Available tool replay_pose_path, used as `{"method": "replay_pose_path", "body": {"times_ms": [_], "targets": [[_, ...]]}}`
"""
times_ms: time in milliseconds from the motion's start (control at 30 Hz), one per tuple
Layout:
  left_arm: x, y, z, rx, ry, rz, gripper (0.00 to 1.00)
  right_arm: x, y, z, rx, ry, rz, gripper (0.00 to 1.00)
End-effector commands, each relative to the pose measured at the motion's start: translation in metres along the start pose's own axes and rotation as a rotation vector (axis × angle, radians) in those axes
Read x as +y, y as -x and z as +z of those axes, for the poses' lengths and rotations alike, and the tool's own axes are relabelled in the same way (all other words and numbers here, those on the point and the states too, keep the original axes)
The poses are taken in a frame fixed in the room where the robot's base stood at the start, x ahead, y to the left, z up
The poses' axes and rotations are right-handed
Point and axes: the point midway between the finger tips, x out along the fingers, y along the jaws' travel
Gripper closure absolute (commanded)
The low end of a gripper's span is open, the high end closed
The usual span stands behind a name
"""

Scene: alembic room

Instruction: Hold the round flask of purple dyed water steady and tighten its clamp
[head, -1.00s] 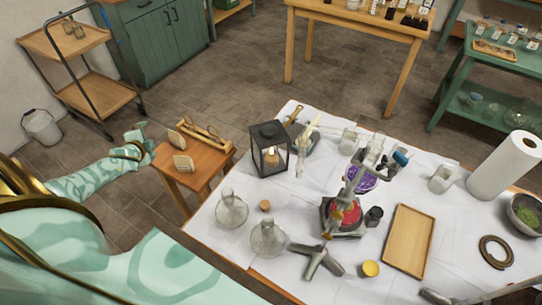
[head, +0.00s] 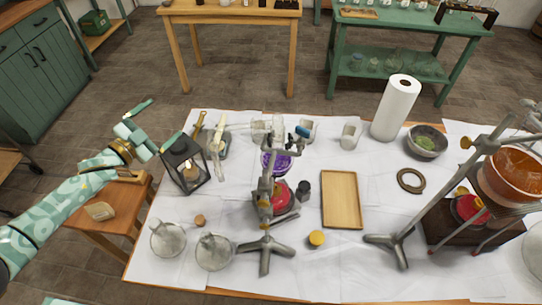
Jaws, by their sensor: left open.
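The round flask of purple dyed water (head: 277,163) is held up on a metal stand (head: 265,248) with a three-legged base, at the middle of the white-covered table. The stand's rod and clamp partly hide it. The clamp (head: 272,144) is at the flask's top, with a blue knob (head: 302,132) on its right. A red round thing (head: 280,193) sits below the flask. My left gripper (head: 154,124) is open and empty, left of the table beside the black lantern, well apart from the flask. My right gripper is not in view.
A black lantern (head: 185,165) stands between my left gripper and the flask. Clear round flasks (head: 168,239) stand at the front left. A wooden tray (head: 341,200) lies right of the stand. A second stand (head: 400,247) with an orange-filled vessel (head: 515,174) stands at the right.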

Motion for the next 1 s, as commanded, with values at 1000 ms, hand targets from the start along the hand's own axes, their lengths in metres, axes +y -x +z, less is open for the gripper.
{"method": "replay_pose_path", "body": {"times_ms": [1000], "targets": [[0.228,-0.011,-0.152,0.109,0.706,0.519,0.08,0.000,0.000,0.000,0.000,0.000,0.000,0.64]]}}
